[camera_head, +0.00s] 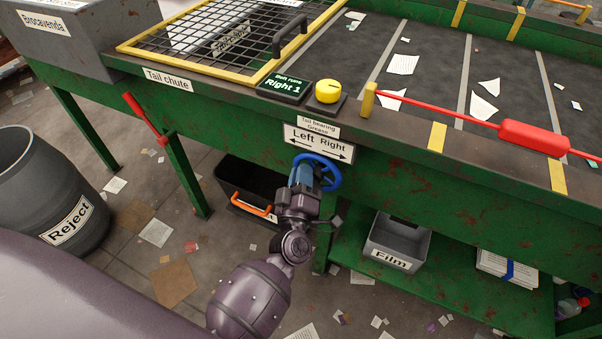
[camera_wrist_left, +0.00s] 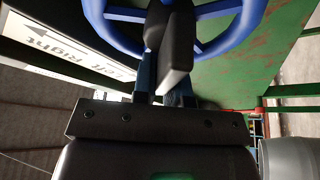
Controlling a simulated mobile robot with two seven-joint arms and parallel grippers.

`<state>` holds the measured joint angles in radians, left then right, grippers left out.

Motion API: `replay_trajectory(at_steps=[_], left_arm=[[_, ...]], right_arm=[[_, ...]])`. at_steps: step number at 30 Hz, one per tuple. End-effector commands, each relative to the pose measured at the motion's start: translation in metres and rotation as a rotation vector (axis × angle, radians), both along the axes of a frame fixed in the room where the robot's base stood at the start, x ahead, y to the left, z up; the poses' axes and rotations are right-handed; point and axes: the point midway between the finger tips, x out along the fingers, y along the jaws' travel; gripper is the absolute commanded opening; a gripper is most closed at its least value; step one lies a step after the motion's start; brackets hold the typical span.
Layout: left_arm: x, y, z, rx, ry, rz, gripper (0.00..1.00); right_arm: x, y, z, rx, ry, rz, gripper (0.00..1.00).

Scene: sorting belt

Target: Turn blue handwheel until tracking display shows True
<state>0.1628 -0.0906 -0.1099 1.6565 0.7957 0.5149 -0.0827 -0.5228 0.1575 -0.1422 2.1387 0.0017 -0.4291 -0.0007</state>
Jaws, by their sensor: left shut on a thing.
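The blue handwheel (camera_head: 331,176) is mounted on the green side wall of the belt frame, under a "Left Right" arrow sign (camera_head: 319,143). My left gripper (camera_head: 304,176) is at the wheel's left part and shut on it. In the left wrist view the blue rim and spokes of the handwheel (camera_wrist_left: 226,44) fill the top, with a dark piece in front of the hub; the exact contact is partly hidden. The small dark display (camera_head: 284,86) above reads "Belt runs Right 1". My right gripper is not in view.
A yellow knob (camera_head: 328,91) stands beside the display. A red pull cord with a red grip (camera_head: 534,137) runs along the belt edge. A dark crate with an orange handle (camera_head: 232,178) and a grey Film bin (camera_head: 397,240) are below. A Reject barrel (camera_head: 38,165) stands left.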

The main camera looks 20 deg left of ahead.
Motion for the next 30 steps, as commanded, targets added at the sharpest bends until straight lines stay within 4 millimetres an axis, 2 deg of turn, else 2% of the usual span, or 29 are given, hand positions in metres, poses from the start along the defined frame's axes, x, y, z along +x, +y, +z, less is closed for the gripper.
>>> replay_trajectory(at_steps=[1,17,18,23,30], left_arm=[[-0.0011,-0.0039,-0.0064,-0.014,0.015,-0.010,0.00],[-0.0016,-0.0044,-0.0093,-0.042,0.020,-0.012,0.00],[-0.0016,-0.0045,-0.0094,-0.042,0.020,-0.012,0.14],[-0.0014,-0.0045,-0.0089,-0.041,0.020,-0.012,0.38],[-0.0006,-0.0021,-0.0050,-0.040,0.011,-0.006,0.38]], right_arm=[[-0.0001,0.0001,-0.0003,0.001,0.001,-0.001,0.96],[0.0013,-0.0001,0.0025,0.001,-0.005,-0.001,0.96],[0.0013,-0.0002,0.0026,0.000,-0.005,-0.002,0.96],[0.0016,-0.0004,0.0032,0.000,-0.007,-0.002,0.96],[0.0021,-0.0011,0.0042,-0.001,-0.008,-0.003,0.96]])
